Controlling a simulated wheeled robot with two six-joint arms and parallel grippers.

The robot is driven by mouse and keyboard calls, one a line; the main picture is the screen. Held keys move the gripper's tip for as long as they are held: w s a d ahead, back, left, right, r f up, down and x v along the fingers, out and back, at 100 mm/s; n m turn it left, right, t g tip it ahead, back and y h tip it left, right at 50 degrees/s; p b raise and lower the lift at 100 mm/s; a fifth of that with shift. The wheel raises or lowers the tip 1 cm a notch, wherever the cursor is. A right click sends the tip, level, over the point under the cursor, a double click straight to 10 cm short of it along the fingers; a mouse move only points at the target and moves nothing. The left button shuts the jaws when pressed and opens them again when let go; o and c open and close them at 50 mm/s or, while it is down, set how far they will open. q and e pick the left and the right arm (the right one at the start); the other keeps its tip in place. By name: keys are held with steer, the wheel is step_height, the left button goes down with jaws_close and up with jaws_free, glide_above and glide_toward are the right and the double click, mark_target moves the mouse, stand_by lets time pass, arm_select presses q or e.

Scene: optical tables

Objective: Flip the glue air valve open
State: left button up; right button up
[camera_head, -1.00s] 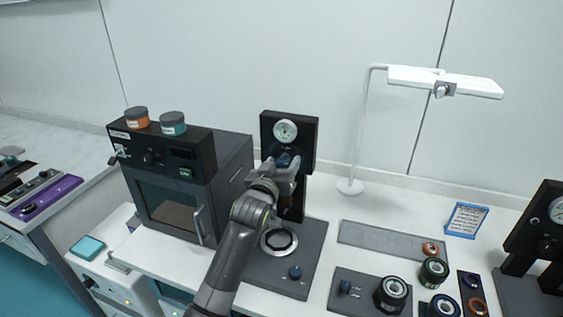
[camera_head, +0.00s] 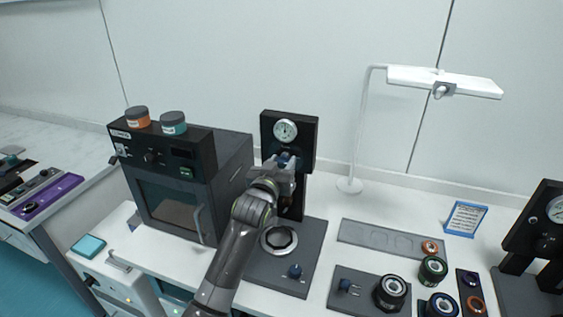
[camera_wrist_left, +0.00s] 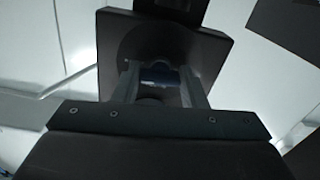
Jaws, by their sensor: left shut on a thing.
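The glue station (camera_head: 290,138) is a black upright panel with a round white gauge (camera_head: 285,130) near its top. The air valve's blue handle (camera_head: 284,158) sits below the gauge. My left gripper (camera_head: 287,170) is at the panel front, just under the gauge, shut on the blue handle. In the left wrist view, the two fingers (camera_wrist_left: 163,82) flank the dark blue handle (camera_wrist_left: 158,76) in front of the black panel. The fingers hide much of the valve, so its exact angle is hard to tell. My right gripper is not in view.
A dark oven (camera_head: 175,195) with two jars on top stands close left of my arm. A white lamp (camera_head: 440,80), a grey tray (camera_head: 385,238) and several lens parts are to the right.

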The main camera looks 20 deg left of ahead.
arm_select(q)
steer(key=shift+m, duration=0.8)
steer(key=o, duration=1)
steer(key=shift+s+f, duration=0.1)
steer(key=shift+s, duration=0.35)
steer(key=s+b, duration=0.4)
steer(key=s, duration=1.2)
steer(key=shift+s+a, duration=0.25)
steer(key=shift+a, duration=0.05)
